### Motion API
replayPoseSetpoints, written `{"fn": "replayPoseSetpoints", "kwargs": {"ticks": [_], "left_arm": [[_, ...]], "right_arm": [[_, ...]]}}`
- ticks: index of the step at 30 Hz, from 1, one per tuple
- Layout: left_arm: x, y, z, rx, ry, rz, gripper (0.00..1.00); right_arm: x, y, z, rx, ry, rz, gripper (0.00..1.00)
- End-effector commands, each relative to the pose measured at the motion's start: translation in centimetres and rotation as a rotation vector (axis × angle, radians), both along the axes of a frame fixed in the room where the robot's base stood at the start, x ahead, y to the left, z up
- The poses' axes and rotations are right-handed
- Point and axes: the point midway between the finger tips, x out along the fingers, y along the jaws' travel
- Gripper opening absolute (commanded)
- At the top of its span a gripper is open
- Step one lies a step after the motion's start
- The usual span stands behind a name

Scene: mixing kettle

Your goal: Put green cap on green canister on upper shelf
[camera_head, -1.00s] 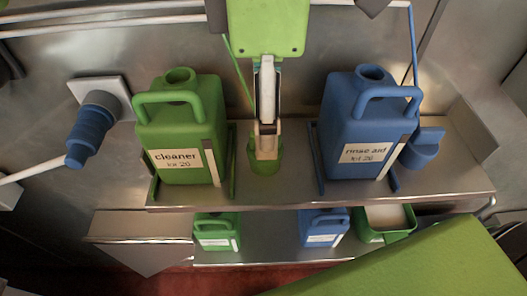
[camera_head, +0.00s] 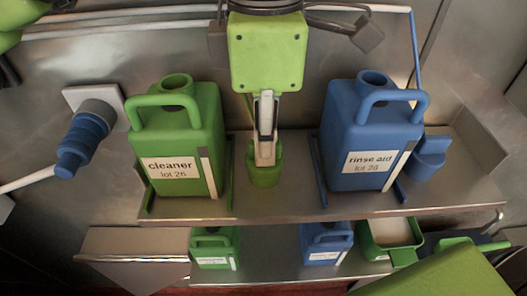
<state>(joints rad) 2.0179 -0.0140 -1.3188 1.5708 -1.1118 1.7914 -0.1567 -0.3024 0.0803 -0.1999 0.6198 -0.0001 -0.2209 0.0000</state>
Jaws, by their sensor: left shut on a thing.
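The green canister (camera_head: 182,145), labelled "cleaner", stands upright on the left of the upper shelf (camera_head: 300,208). Its top neck (camera_head: 175,82) is uncapped. The green cap (camera_head: 264,174) is at the shelf between the green canister and the blue one. My left gripper (camera_head: 264,155) comes down from above and is shut on the green cap, to the right of the green canister. The fingers hide part of the cap, and I cannot tell whether it touches the shelf. My right gripper is not in view.
A blue canister (camera_head: 362,145), labelled "rinse aid", stands on the right, its neck uncapped, with a blue cap (camera_head: 428,158) beside it. Smaller green (camera_head: 214,250) and blue (camera_head: 326,247) canisters and a green tray (camera_head: 393,237) sit below. A blue wall fitting (camera_head: 82,140) juts out at left.

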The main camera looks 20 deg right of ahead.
Motion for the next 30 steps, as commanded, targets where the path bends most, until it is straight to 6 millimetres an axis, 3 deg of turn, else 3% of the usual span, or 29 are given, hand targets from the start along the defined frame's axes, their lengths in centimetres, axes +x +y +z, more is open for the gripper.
{"fn": "replayPoseSetpoints", "kwargs": {"ticks": [14,30], "left_arm": [[0.0,0.0,0.8,0.000,0.000,0.000,0.00],[0.0,0.0,4.1,-0.001,0.000,0.000,0.00]], "right_arm": [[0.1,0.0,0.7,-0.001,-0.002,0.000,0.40],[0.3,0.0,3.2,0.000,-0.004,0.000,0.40]]}}
